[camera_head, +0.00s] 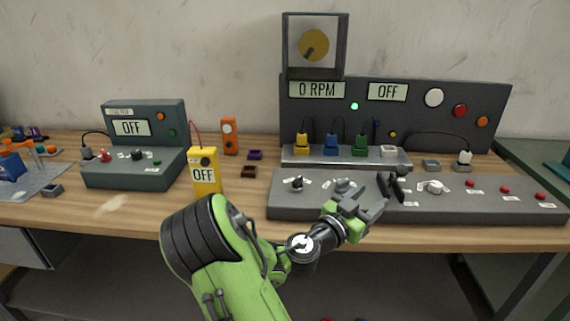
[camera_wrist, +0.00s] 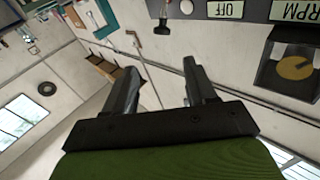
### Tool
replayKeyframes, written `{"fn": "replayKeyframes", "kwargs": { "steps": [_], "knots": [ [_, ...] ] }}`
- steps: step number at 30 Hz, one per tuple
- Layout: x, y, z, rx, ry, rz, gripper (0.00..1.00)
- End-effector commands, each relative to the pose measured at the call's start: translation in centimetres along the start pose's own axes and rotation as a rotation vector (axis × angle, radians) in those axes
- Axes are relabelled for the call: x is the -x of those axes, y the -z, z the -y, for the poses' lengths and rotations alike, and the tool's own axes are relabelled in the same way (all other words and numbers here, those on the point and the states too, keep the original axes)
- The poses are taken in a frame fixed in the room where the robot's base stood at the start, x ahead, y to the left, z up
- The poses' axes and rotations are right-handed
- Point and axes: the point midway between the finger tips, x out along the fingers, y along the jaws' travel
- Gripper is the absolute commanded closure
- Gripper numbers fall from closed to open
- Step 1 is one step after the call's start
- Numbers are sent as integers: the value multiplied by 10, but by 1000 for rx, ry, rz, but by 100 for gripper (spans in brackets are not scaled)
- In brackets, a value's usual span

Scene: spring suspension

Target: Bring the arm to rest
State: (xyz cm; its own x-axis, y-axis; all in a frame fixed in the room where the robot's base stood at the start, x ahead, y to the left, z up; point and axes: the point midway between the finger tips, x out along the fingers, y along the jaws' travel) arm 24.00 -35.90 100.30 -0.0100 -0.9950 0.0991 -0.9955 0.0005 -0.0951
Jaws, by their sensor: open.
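My gripper (camera_head: 380,200) is at the end of my green arm, in front of the long grey control panel (camera_head: 310,207) in the head view. Its fingers point to the right and slightly up. The jaws are open, with nothing between them. In the wrist view the two dark fingers of my gripper (camera_wrist: 160,85) stand apart with a clear gap. The wrist camera faces the room upside down, with the wall and ceiling behind the fingers. The gripper covers part of the control panel; whether it touches the panel I cannot tell.
The rear console with "0 RPM" (camera_head: 317,90) and "OFF" displays stands behind the panel. A tray (camera_head: 300,158) of coloured plugs sits before it. A yellow meter (camera_head: 204,170) and a teal box (camera_head: 120,178) stand left. Bare wooden table (camera_head: 235,205) lies between meter and panel.

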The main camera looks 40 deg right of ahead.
Motion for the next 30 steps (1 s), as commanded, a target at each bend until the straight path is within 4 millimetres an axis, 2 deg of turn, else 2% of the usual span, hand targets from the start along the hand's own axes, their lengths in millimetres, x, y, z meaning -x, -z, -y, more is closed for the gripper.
{"fn": "replayKeyframes", "kwargs": {
  "steps": [8, 11, 13, 16, 19, 21, 24, 27, 30],
  "knots": [
    [0, -4, -4, -10, -17, 35, 44],
    [8, -26, -19, -29, -77, 201, 44],
    [27, -50, -26, -26, -99, 399, 44],
    [73, -78, -20, 21, -29, 708, 44],
    [134, -82, -5, 112, 172, 977, 44],
    [180, -73, 2, 200, 365, 1108, 44],
    [237, -51, 2, 340, 653, 1196, 44],
    [282, -28, -9, 480, 913, 1197, 44],
    [318, -9, -27, 621, 1141, 1141, 44]
  ]
}}
